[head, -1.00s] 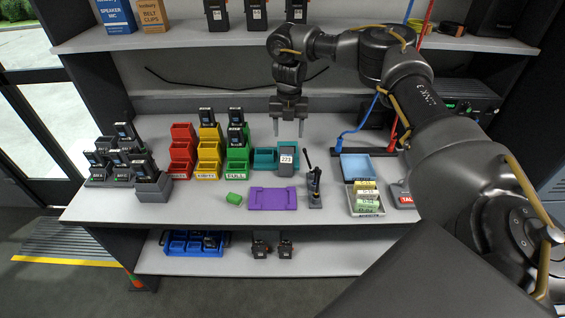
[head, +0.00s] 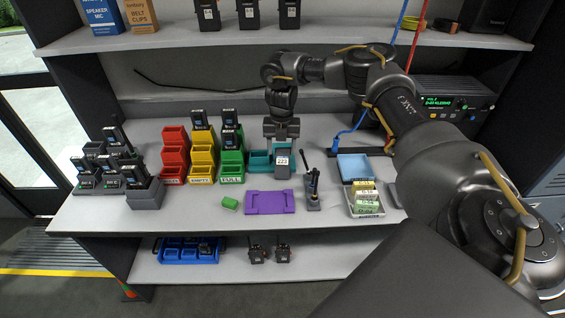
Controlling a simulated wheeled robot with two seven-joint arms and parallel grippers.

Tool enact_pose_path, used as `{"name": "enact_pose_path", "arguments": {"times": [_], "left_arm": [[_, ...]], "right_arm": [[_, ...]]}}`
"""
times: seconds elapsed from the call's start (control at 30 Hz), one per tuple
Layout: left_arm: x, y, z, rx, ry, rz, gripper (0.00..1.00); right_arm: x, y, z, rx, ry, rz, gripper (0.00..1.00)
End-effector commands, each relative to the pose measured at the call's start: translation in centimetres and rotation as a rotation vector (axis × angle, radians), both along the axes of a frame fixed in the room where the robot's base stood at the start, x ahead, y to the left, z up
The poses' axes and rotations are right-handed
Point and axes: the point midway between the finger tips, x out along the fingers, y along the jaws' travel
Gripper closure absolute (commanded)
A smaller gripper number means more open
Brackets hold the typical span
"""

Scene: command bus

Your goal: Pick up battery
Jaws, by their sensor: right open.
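A grey block with a white number label (head: 282,166), which looks like the battery, stands upright in the teal tray (head: 259,161) at the middle of the table. My right gripper (head: 282,149) points straight down over the block, with its fingers at about the block's top. It is open; the lower fingertips are hard to make out against the tray, and I cannot tell whether they touch the block. My left gripper is not in view.
Red (head: 174,157), yellow (head: 202,160) and green (head: 231,164) bins stand left of the tray. A purple mat (head: 269,202) lies in front, with a small black upright device (head: 313,190) to its right. Radios in chargers (head: 143,191) stand at far left.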

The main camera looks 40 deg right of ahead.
Motion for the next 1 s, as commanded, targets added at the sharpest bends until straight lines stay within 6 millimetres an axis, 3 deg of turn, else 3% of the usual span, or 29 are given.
{"name": "enact_pose_path", "arguments": {"times": [0.2, 0.4, 0.67, 0.93, 1.0], "left_arm": [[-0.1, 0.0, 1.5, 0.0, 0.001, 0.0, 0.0], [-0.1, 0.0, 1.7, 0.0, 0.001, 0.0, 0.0], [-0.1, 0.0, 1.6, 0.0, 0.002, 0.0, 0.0], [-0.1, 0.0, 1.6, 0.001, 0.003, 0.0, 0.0], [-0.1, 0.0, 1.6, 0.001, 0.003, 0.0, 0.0]], "right_arm": [[-0.5, 0.0, -2.5, -0.002, 0.006, 0.001, 0.43], [-0.4, 0.0, -4.9, -0.001, 0.003, 0.001, 0.43], [-0.3, 0.0, -5.1, 0.0, 0.001, 0.001, 0.43], [-0.3, 0.0, -5.1, 0.0, 0.001, 0.001, 0.78], [-0.3, 0.0, -5.1, 0.0, 0.001, 0.001, 0.79]]}}
